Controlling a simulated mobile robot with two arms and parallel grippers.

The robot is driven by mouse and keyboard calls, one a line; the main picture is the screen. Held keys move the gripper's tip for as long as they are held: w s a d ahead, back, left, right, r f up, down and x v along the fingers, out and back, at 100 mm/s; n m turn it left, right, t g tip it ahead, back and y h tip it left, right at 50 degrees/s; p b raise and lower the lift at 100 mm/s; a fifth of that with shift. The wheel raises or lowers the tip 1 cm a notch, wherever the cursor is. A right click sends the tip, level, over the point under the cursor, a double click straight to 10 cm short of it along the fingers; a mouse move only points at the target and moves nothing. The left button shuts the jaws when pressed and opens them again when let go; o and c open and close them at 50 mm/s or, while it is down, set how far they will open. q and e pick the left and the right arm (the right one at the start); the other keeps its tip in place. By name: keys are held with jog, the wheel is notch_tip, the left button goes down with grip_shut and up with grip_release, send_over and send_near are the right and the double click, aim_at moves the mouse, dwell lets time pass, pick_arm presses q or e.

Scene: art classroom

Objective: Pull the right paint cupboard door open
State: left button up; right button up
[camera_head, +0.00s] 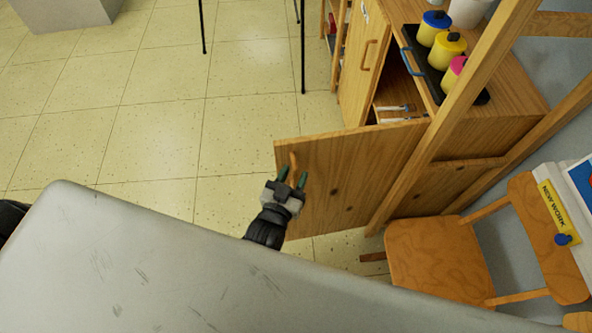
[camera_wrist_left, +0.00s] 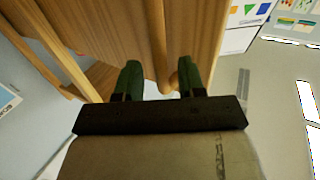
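The right paint cupboard door (camera_head: 350,175) stands swung out from the wooden cupboard, and part of the inside shelf (camera_head: 390,104) shows behind it. Its wooden handle (camera_head: 292,160) is near the free edge. My left gripper (camera_head: 292,178) is at that handle, fingers apart. In the left wrist view the two green fingers (camera_wrist_left: 159,80) stand either side of the handle (camera_wrist_left: 173,80), with a clear gap to the left finger. The handle is nearer the right finger. The left door (camera_head: 366,60) looks closed. My right gripper is not in view.
Paint pots (camera_head: 447,48) stand on a black tray on the cupboard top. A wooden easel frame (camera_head: 455,105) rises in front of the cupboard's right side. A wooden chair (camera_head: 437,258) stands at the lower right. The tiled floor (camera_head: 155,130) left of the door is clear.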

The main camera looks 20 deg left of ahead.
pick_arm(q)
jog(key=s, duration=0.9)
jog(key=shift+s+a+b, duration=0.15)
jog(key=shift+a+b, duration=0.15)
jog(key=shift+a, duration=0.05)
jog(key=s+a+f+m+g, duration=0.1)
jog(key=s+f+g, duration=0.4)
jog(key=f, duration=0.8)
jog(key=s+a+f+g, duration=0.1)
jog(key=s+f+g, duration=0.35)
jog(key=f, duration=0.75)
jog(key=s+a+f+g, duration=0.3)
jog(key=s+a+f, duration=0.1)
jog(key=s, duration=0.4)
jog(key=s+a+f+g+y, duration=0.1)
jog(key=s+a+f+g, duration=0.3)
jog(key=s+f, duration=0.3)
jog(key=shift+s+a+y, duration=0.25)
jog(key=shift+s+y, duration=0.05)
jog(key=shift+s, duration=0.65)
jog(key=shift+w+m+g, duration=0.1)
jog(key=shift+m+g, duration=0.15)
jog(key=shift+m, duration=0.05)
